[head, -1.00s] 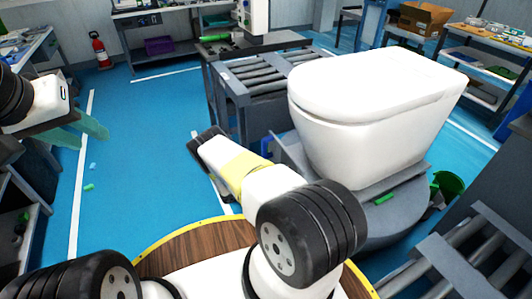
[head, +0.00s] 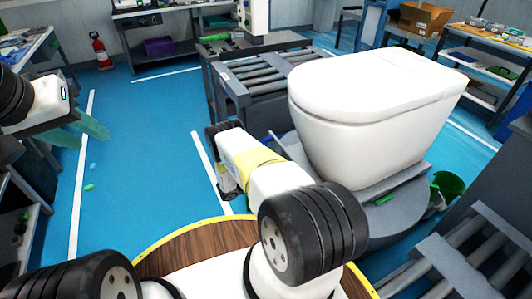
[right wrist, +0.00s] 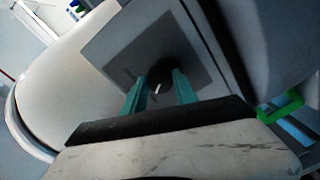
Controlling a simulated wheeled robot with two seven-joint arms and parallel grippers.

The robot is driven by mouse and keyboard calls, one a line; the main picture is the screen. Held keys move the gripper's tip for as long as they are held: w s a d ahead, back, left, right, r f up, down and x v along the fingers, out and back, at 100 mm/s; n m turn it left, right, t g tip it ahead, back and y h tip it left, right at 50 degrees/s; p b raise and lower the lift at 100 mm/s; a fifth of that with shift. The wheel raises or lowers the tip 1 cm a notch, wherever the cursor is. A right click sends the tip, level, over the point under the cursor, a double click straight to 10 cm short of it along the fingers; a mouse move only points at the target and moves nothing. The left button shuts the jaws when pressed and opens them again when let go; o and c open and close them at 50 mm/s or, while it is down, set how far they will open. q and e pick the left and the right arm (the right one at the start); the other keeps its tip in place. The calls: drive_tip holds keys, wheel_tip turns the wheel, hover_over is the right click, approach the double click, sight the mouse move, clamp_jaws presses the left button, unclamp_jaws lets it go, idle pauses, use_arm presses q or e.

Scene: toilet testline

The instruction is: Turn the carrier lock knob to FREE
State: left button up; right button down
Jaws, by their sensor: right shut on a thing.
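The dark round lock knob (right wrist: 160,80) with a short white mark shows in the right wrist view, in front of a grey square plate (right wrist: 110,45). My right gripper (right wrist: 160,92) has its two teal fingers on either side of the knob and is shut on it. The fingers hide part of the knob, and no FREE label is readable. In the head view, my right forearm hides the knob. The white toilet (head: 370,110) stands on the grey carrier (head: 405,190). My left gripper (head: 88,130) is at the far left, open and empty, well away from the carrier.
A roller conveyor (head: 270,80) stands behind the toilet, and another roller section (head: 470,250) is at the lower right. A green bin (head: 450,185) is beside the carrier. A green part (right wrist: 280,107) is right of my right gripper.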

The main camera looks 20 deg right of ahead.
drive_tip(key=shift+w+n, duration=0.1)
drive_tip(key=shift+n, duration=0.7)
drive_tip(key=c, duration=1)
unclamp_jaws()
drive_tip(key=shift+o, duration=0.2)
drive_tip(key=shift+a, duration=0.1)
drive_tip(key=a, duration=0.7)
drive_tip(key=shift+s+a+r, duration=0.15)
drive_tip(key=shift+s+a, duration=0.2)
drive_tip(key=shift+s, duration=0.05)
